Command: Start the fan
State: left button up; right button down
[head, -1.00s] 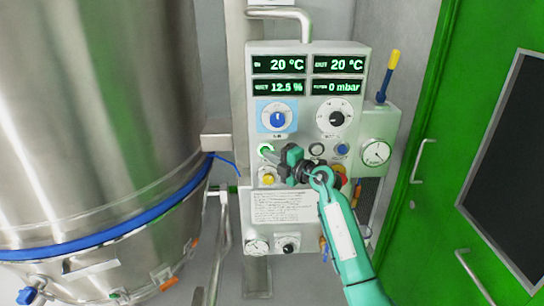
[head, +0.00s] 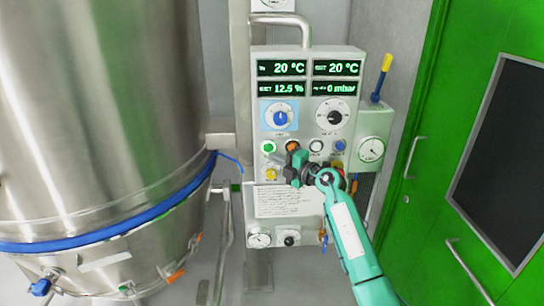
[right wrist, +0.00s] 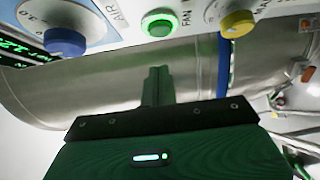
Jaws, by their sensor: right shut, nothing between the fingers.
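The fan button (head: 268,146) is a round green button on the grey control panel (head: 320,215). In the right wrist view the green button (right wrist: 160,23) has a bright glowing ring and the label FAN beside it. My right gripper (head: 289,169) is in front of the panel, below and right of the button in the head view. Its fingers (right wrist: 157,85) are shut and empty, and they appear apart from the button. My left gripper is not in view.
The panel displays (head: 309,78) read 20 °C, 20 °C, 12.5 % and 0 mbar. A large steel vessel (head: 100,110) stands left, a green door (head: 455,130) right.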

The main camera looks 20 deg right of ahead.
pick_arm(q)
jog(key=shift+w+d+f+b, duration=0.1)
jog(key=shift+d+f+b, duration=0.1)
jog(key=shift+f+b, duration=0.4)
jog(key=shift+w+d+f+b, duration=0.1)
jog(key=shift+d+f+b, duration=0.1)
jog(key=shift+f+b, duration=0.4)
pick_arm(e)
jog(key=v, duration=0.9)
jog(key=shift+w+d+f, duration=0.2)
jog(key=shift+d+f, duration=0.05)
jog(key=shift+f, duration=0.1)
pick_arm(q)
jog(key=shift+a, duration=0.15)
